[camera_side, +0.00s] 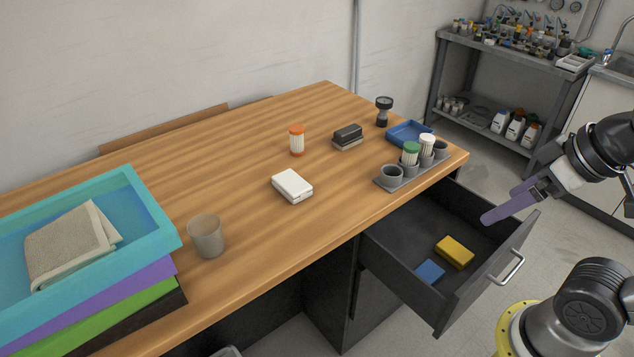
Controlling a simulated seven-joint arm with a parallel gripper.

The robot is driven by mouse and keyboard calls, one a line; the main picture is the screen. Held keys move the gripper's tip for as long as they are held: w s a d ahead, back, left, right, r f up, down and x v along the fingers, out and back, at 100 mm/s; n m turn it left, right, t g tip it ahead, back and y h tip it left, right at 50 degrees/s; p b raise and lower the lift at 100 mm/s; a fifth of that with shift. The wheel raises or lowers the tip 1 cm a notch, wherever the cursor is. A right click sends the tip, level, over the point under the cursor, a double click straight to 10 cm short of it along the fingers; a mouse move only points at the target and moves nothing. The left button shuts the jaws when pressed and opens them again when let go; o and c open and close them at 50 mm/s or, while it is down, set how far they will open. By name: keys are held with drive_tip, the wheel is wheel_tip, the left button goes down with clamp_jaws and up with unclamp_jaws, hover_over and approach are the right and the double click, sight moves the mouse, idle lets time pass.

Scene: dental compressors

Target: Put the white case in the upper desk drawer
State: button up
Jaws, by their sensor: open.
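The white case (292,187) lies flat on the wooden desk (240,150), near the middle of its top. The upper desk drawer (399,278) is pulled open below the desk's right part. A yellow block (455,252) and a blue block (430,271) lie inside it, with bare floor toward its back. My gripper (500,207) is open and empty, with purple fingers, above the right side of the drawer. It is well to the right of the white case and apart from it.
A grey tray (395,184) with cups and capped bottles stands at the desk edge above the drawer. An orange-capped bottle (297,141), a dark brush-like block (347,136) and a blue tray (408,133) are behind. A grey cup (206,236) and stacked bins (160,225) stand left.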

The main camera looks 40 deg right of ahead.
drive_tip(key=w+r+m+t, duration=0.1)
drive_tip(key=w+r, duration=0.4)
drive_tip(key=w, duration=0.4)
drive_tip(key=w+r+t, duration=0.1)
drive_tip(key=w+r, duration=0.5)
drive_tip(key=w, duration=0.2)
drive_tip(key=n+g, duration=0.1)
drive_tip(key=g, duration=0.2)
hover_over(293, 182)
drive_tip(key=s, duration=0.2)
drive_tip(key=f, duration=2.6)
drive_tip(key=shift+s+a, duration=0.2)
drive_tip(key=shift+a, duration=0.1)
drive_tip(key=shift+s+d+x, duration=0.1)
drive_tip(key=shift+d+x, duration=0.05)
drive_tip(key=shift+x, duration=1.3)
drive_tip(key=shift+s+d+x, duration=0.1)
drive_tip(key=shift+x, duration=1.4)
drive_tip(key=shift+f, duration=0.1)
